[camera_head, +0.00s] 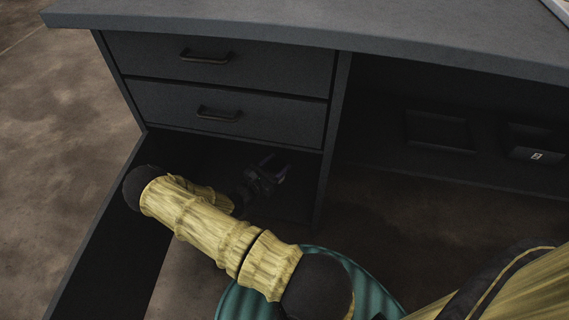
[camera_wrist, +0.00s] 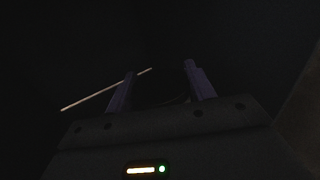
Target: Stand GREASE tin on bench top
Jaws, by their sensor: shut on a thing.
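The bench top (camera_head: 300,28) is a grey slab across the top of the head view, and its visible part is bare. My gripper (camera_head: 277,172) is low in the dark open bay under the two drawers, well below the bench top. In the wrist view its two fingers (camera_wrist: 160,88) stand apart, shut on a dark thing that barely shows between them. The shade hides its shape and any label, so I cannot tell by sight that it is the GREASE tin. No GREASE tin can be made out elsewhere.
Two closed drawers, the upper (camera_head: 220,62) and lower (camera_head: 215,110), sit above my gripper. An upright panel (camera_head: 333,135) bounds the bay at right. Beyond it, a dark tray (camera_head: 438,130) and a dark box with a pale label (camera_head: 535,143) are on a shelf.

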